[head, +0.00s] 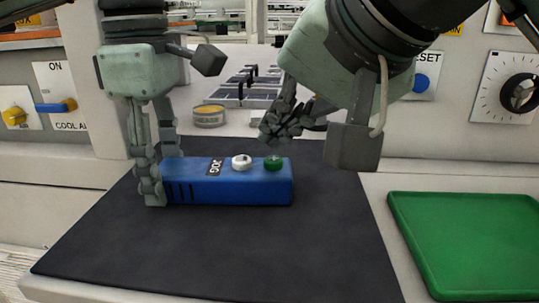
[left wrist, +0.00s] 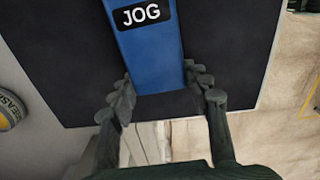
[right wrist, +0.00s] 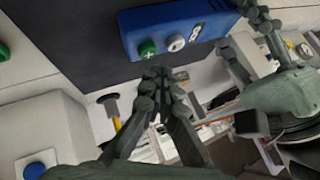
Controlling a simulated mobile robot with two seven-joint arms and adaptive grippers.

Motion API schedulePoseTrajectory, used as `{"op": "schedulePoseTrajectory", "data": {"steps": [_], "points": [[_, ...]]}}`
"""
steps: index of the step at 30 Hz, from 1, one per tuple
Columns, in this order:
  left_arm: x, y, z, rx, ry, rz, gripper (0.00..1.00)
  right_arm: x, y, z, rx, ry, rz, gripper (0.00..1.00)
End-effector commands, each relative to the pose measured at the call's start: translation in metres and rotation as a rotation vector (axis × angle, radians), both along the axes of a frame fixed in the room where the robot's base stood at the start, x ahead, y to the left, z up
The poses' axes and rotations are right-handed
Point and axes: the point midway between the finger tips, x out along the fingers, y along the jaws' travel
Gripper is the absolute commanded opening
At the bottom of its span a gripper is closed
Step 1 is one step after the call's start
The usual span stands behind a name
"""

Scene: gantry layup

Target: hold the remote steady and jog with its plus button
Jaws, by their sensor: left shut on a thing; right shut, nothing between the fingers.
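The blue remote (head: 222,190) lies on a dark mat (head: 230,250), with a JOG label, a white button (head: 241,161) and a green button (head: 273,162) on top. In the right wrist view the green button (right wrist: 147,49) bears a plus sign. My left gripper (head: 158,180) is shut on the remote's left end; the left wrist view shows its fingers (left wrist: 165,95) on both sides of the blue body (left wrist: 150,55). My right gripper (head: 268,132) is shut and empty, above and behind the green button and apart from it. In the right wrist view its fingertips (right wrist: 157,75) are together.
A green tray (head: 470,245) lies at the right. A round tin (head: 209,115) stands behind the mat. The front of the mat is clear.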

Motion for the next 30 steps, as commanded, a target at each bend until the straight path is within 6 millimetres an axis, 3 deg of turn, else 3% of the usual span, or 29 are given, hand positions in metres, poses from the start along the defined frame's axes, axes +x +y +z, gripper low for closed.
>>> {"op": "schedulePoseTrajectory", "data": {"steps": [15,30], "points": [[0.0,0.0,0.0,0.0,0.0,0.0,0.08,0.0,0.0,0.046,0.002,-0.001,0.001,0.0],[0.0,0.0,0.0,0.0,0.0,0.0,0.08,0.0,0.0,0.048,0.001,0.0,0.001,0.0]]}}
